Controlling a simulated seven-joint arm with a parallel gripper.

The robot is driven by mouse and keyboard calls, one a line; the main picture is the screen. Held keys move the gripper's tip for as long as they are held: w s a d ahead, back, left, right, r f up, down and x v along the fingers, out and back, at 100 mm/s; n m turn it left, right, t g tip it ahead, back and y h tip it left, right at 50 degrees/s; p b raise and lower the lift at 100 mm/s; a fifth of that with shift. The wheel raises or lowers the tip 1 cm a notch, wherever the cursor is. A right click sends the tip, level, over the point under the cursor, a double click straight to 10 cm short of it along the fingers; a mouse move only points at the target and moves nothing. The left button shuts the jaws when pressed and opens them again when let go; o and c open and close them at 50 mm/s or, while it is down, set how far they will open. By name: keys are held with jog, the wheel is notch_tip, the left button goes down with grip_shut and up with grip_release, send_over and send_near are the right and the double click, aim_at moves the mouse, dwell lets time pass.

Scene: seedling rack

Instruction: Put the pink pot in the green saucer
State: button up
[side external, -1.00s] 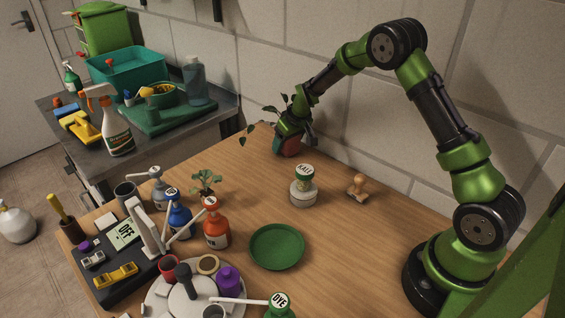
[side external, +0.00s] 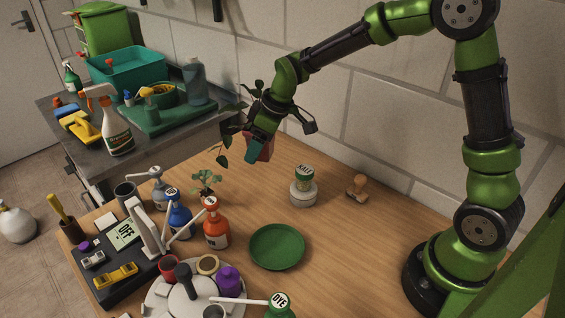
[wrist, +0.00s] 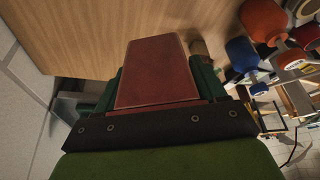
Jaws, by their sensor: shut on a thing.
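The pink pot (side external: 264,147), a reddish square pot with a leafy plant, is held in my gripper (side external: 259,146) above the far part of the wooden table. In the wrist view the pot (wrist: 158,75) fills the space between the fingers of my gripper (wrist: 157,85). My gripper is shut on it, and leaves hang out at its sides. The green saucer (side external: 277,247) lies flat and empty on the table, nearer the camera and apart from the pot.
A white jar with a green KALI label (side external: 304,187) and a wooden stamp (side external: 357,187) stand right of centre. A small seedling (side external: 206,183), an orange bottle (side external: 216,229), a blue bottle (side external: 179,217) and a round carousel (side external: 190,292) crowd the saucer's left. Table right of the saucer is clear.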

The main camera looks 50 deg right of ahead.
jog(key=s+a+n+g+y, duration=0.1)
jog(key=s+a+n, duration=0.4)
jog(key=s+a, duration=0.15)
jog(key=n+g+y, duration=0.1)
jog(key=n+g, duration=0.2)
jog(key=n, duration=0.3)
send_over(258, 248)
jog(key=d, duration=0.2)
jog(key=f, duration=0.1)
jog(key=shift+n, duration=0.6)
jog(key=shift+f, duration=4.15)
jog(key=shift+f, duration=0.25)
jog(key=shift+f, duration=0.25)
jog(key=o, duration=1.1)
jog(key=shift+o, duration=0.2)
